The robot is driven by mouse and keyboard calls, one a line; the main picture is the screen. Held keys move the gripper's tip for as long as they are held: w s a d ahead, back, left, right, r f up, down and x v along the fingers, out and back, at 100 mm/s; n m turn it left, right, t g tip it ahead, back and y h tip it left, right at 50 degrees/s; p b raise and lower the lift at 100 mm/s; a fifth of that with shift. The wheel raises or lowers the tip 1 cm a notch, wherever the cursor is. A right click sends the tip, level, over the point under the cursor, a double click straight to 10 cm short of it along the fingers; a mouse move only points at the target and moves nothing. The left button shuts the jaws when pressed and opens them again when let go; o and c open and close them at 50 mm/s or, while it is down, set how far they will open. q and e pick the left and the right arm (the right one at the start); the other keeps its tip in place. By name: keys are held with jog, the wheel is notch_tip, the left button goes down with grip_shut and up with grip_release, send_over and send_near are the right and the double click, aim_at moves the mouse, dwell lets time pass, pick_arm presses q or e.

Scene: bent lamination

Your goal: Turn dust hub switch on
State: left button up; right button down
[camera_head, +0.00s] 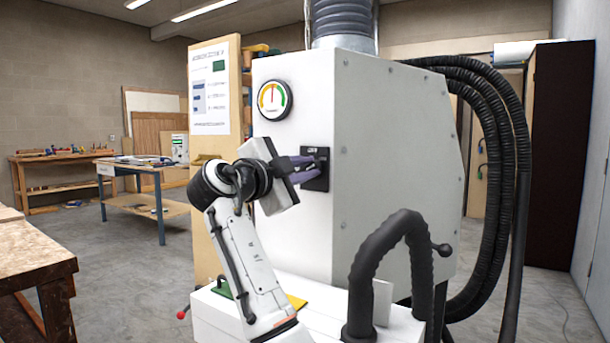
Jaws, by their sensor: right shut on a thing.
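The dust hub (385,130) is a large white cabinet in the middle of the view, with a round gauge (273,100) on its front face. Its switch (317,154) is a small black box on the front face, near the corner edge. My right gripper (314,168) is at the switch, its purple-grey fingers reaching to the box and shut on a part of it. The fingers hide much of the switch, so its lever position cannot be told. My left gripper is not in view.
Thick black hoses (510,150) hang at the hub's right side. A black bent hose (385,255) rises from the white base in front. A wooden workbench (35,250) stands at the left edge. Open floor (140,270) lies between the bench and hub.

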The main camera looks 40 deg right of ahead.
jog(key=shift+f, duration=0.1)
dwell(0.4)
jog(key=c, duration=1.7)
grip_release()
jog(key=v, duration=1)
jog(key=shift+s+a, duration=0.15)
